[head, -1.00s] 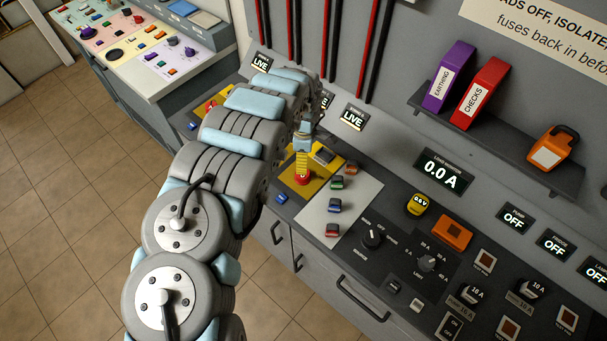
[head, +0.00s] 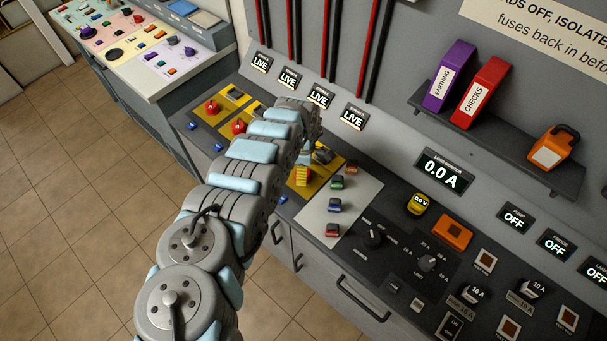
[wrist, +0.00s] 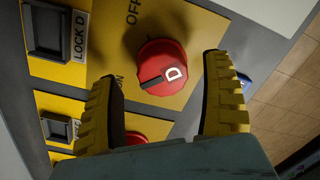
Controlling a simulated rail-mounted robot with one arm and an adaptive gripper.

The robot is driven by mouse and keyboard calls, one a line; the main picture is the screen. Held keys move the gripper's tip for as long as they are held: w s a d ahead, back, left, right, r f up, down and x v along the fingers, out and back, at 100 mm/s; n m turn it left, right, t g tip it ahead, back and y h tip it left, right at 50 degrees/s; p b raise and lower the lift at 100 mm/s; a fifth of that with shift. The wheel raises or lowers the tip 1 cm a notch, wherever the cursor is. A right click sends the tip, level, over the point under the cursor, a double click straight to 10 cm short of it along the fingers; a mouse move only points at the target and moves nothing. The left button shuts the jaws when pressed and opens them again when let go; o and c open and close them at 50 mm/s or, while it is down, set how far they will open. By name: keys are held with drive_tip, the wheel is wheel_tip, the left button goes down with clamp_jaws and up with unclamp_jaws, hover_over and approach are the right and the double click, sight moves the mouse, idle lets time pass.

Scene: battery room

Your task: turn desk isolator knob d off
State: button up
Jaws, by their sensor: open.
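In the wrist view, red knob D (wrist: 163,62) sits on a yellow plate, with OFF printed above it and ON at its lower left. The dark bar on its face points left and slightly down, toward the ON side. My gripper (wrist: 161,70) is open, its yellow fingers on either side of the knob, with no visible grip on it. In the head view, my gripper (head: 303,176) is low over the near yellow plate and hides knob D. The four displays on the back panel, such as the nearest one (head: 353,116), read LIVE.
A dark block marked LOCK D (wrist: 45,30) stands left of the knob. Another red knob (wrist: 135,138) shows between my fingers. Farther red knobs (head: 212,107) stand along the desk. Small coloured blocks (head: 335,205) lie on a pale mat on the right.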

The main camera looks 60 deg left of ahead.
drive_tip(key=shift+d+f+b, duration=0.15)
drive_tip(key=shift+f+b, duration=0.15)
drive_tip(key=shift+f, duration=1.1)
drive_tip(key=c, duration=1.2)
